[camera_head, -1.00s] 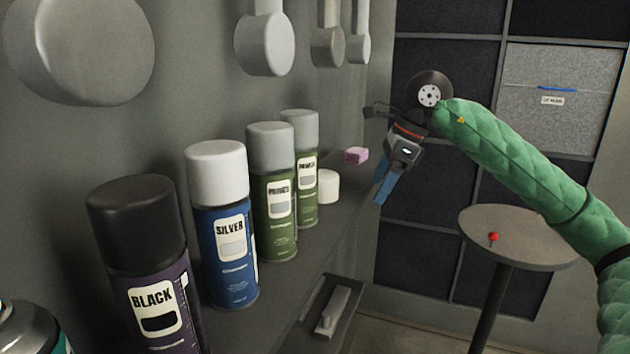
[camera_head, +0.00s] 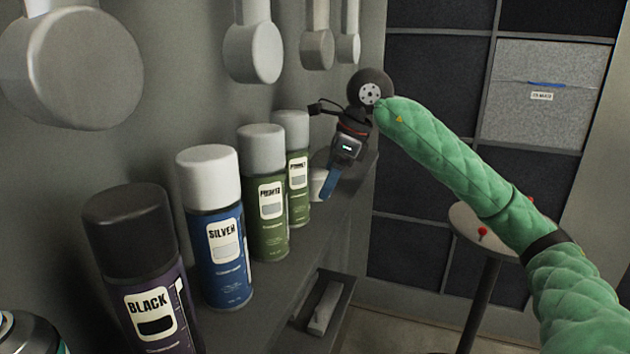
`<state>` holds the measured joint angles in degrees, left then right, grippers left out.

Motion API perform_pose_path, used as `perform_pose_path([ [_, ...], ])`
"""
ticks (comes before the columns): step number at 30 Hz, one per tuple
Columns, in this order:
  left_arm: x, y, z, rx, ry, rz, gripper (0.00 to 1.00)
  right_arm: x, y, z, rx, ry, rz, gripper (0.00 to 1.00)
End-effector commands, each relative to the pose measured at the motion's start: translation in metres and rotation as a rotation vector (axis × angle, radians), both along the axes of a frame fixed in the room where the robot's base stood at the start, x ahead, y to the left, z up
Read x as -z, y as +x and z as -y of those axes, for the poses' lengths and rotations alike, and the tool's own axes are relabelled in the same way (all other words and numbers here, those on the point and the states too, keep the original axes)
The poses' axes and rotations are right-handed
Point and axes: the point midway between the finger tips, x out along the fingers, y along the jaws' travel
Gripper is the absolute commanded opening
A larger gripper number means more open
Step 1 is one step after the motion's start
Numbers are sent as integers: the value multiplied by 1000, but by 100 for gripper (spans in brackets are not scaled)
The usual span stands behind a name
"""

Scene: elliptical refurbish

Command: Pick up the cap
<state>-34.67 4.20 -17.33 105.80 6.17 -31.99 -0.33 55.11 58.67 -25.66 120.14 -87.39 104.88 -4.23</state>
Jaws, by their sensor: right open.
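A loose white cap (camera_head: 317,184) stands on the grey shelf (camera_head: 345,222), just past the farthest green spray can. Part of it is hidden by my right gripper (camera_head: 328,189). The gripper comes down from above with blue fingers pointing at the shelf, close beside the cap's right side in the picture. It is open, with nothing seen between its fingers. I cannot tell whether it touches the cap. My left gripper does not show.
On the shelf stand a black-labelled can (camera_head: 150,290), a blue silver can (camera_head: 222,260) and two green cans (camera_head: 268,215), all capped. Grey rounded fixtures (camera_head: 253,50) stick out from the wall above. A round table (camera_head: 465,222) with small red items stands to the right.

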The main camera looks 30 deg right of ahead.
Motion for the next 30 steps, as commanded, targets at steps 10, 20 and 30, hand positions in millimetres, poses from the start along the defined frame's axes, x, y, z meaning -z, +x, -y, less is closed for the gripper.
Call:
perform_pose_path([
  [10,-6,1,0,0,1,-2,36,10,14,-21,1,-1,-1,83],
  [20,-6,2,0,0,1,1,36,11,14,-22,0,-1,1,72],
  [30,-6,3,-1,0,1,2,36,11,14,-22,0,-1,1,39],
])
